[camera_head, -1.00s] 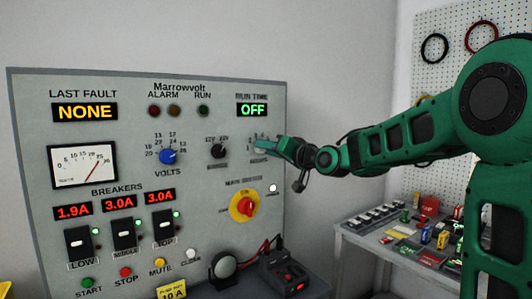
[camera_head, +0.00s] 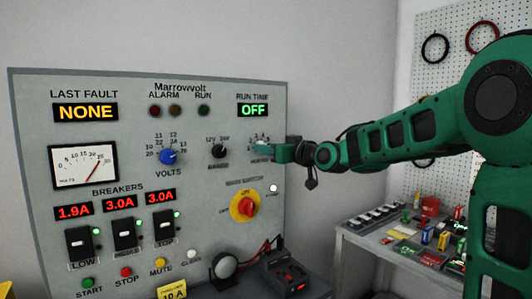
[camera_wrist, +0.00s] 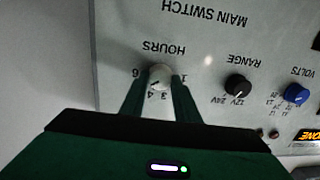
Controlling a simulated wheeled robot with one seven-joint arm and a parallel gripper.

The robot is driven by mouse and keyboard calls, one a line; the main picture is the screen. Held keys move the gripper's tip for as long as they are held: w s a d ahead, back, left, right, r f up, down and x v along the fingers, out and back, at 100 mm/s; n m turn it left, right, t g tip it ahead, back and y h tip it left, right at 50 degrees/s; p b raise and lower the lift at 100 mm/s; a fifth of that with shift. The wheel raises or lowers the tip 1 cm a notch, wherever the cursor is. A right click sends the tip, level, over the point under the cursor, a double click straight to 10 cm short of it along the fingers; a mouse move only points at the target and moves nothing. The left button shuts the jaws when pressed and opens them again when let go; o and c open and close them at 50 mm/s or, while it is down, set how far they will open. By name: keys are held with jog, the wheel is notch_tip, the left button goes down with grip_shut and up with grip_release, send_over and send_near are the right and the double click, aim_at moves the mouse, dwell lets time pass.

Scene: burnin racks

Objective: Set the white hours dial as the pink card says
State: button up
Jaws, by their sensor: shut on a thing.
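The white hours dial (camera_wrist: 160,75) is on the panel under upside-down HOURS lettering in the wrist view. My gripper (camera_wrist: 158,84) is shut on it, with one finger on each side. A dark mark on the dial points down and left in that view, towards the printed numbers 3 and 4; I cannot tell its exact setting. In the head view my gripper (camera_head: 264,151) reaches the panel from the right and largely hides the dial. The RUN TIME display (camera_head: 252,110) above it reads OFF. I cannot make out a pink card.
The black range knob (camera_head: 219,151), blue volts knob (camera_head: 168,156) and red main switch (camera_head: 244,206) are nearby on the panel (camera_head: 110,185). A yellow card (camera_head: 172,291) is below. A side table (camera_head: 350,240) with small boxes stands at the right.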

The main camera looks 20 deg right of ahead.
jog(key=shift+d+f, duration=0.1)
jog(key=shift+f, duration=0.05)
dwell(0.4)
jog(key=o, duration=1)
jog(key=shift+o, duration=0.2)
jog(key=v, duration=1)
jog(key=shift+s, duration=0.3)
jog(key=shift+d, duration=0.1)
